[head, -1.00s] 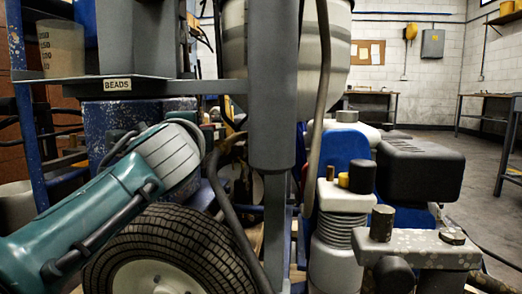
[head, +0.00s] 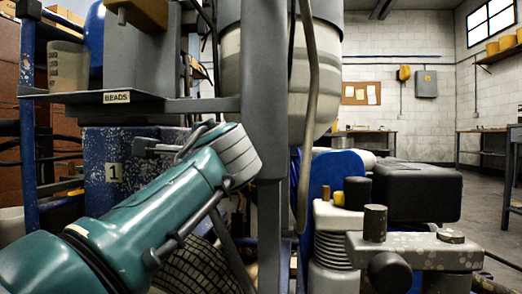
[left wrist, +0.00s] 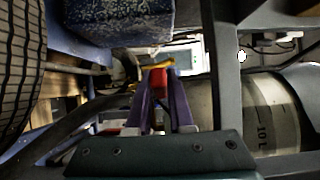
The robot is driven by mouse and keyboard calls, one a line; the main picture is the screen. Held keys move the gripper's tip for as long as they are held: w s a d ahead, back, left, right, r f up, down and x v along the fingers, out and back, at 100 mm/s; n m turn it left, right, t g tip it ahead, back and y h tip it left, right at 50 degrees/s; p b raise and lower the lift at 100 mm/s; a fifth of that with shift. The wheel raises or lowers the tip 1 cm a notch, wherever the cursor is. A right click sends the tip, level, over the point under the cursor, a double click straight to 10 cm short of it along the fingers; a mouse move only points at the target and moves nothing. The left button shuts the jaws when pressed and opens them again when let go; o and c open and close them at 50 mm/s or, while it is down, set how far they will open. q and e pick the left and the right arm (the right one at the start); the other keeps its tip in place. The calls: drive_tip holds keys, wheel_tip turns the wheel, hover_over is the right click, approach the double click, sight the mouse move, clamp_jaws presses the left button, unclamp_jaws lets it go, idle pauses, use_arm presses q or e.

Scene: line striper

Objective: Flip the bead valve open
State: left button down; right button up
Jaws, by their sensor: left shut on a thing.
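My left gripper (left wrist: 158,73) shows in the left wrist view with two purple fingers, shut on a small red piece (left wrist: 157,86). A yellow bar (left wrist: 157,64) lies just beyond the fingertips. I cannot tell whether the red piece is the bead valve's lever. In the head view my teal left arm reaches in from the lower left, below the shelf with the BEADS label (head: 117,97). I cannot make out its fingers clearly there. The bead valve itself is not clearly visible. My right gripper is in neither view.
A blue speckled tank (head: 108,175) marked 1 stands behind my left arm. A tyre (head: 190,268) is below it. A grey upright post (head: 265,120) stands right of the wrist. The engine (head: 417,190) is at right, with open floor (head: 480,210) beyond.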

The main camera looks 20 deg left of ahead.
use_arm(q)
drive_tip(key=c, duration=0.8)
unclamp_jaws()
drive_tip(key=p+v, duration=0.4)
drive_tip(key=v, duration=0.6)
drive_tip(key=shift+c, duration=0.2)
